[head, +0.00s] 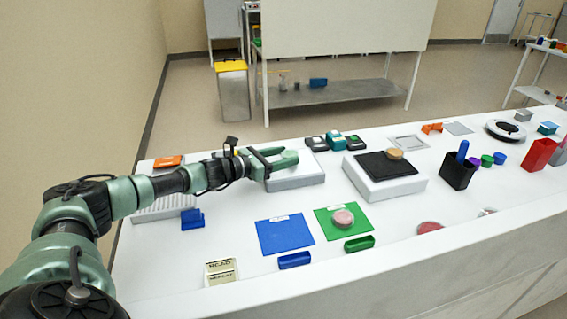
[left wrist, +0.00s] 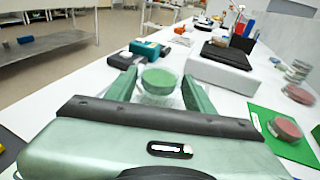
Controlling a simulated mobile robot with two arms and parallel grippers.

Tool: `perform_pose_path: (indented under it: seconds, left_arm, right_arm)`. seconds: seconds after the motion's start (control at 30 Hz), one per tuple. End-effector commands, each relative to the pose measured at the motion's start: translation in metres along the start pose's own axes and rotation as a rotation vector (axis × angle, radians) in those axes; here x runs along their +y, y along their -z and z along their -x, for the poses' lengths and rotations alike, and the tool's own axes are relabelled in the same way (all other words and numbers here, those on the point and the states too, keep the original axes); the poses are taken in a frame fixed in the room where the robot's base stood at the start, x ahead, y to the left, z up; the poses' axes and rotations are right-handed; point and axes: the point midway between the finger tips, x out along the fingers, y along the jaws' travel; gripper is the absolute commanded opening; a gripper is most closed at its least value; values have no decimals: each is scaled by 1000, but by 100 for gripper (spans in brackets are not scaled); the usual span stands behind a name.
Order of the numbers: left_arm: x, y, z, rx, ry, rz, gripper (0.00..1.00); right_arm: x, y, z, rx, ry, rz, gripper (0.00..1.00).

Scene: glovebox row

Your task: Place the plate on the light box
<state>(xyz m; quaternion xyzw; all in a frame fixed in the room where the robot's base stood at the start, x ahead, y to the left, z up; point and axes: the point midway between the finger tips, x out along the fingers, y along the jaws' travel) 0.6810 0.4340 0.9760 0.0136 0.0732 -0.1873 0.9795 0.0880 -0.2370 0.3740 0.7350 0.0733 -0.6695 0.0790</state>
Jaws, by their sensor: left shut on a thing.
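A round, clear-walled plate with green content (left wrist: 159,80) sits between the fingers of my left gripper (left wrist: 160,92), which is shut on it. In the head view, the left gripper (head: 281,160) and the green plate are over a low white box (head: 296,180) with a pale top, probably the light box. I cannot tell whether the plate touches that top. My right gripper is not in view.
A blue mat (head: 284,235) and a green mat (head: 330,215) with a pink dish (head: 343,219) lie in front. Small dark and teal devices (head: 333,140) stand behind the white boxes. A black holder (head: 458,172) and red bin (head: 538,154) are farther right.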

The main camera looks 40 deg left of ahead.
Motion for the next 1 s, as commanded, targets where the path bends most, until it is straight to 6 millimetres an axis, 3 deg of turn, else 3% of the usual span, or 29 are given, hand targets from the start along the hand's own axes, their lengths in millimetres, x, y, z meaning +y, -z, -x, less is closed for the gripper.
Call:
perform_pose_path:
  seconds: [0.1,0.53,0.57,0.6,1.0]
  left_arm:
    - [0,14,-2,1,-1,1,14]
    - [0,20,-3,0,0,0,14]
    - [0,19,-3,0,0,0,61]
    - [0,18,-3,0,0,0,72]
    - [0,13,-2,0,0,-1,75]
  right_arm:
    - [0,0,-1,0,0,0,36]
    - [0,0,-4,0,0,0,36]
    - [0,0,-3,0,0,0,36]
    - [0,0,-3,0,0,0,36]
    - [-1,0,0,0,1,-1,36]
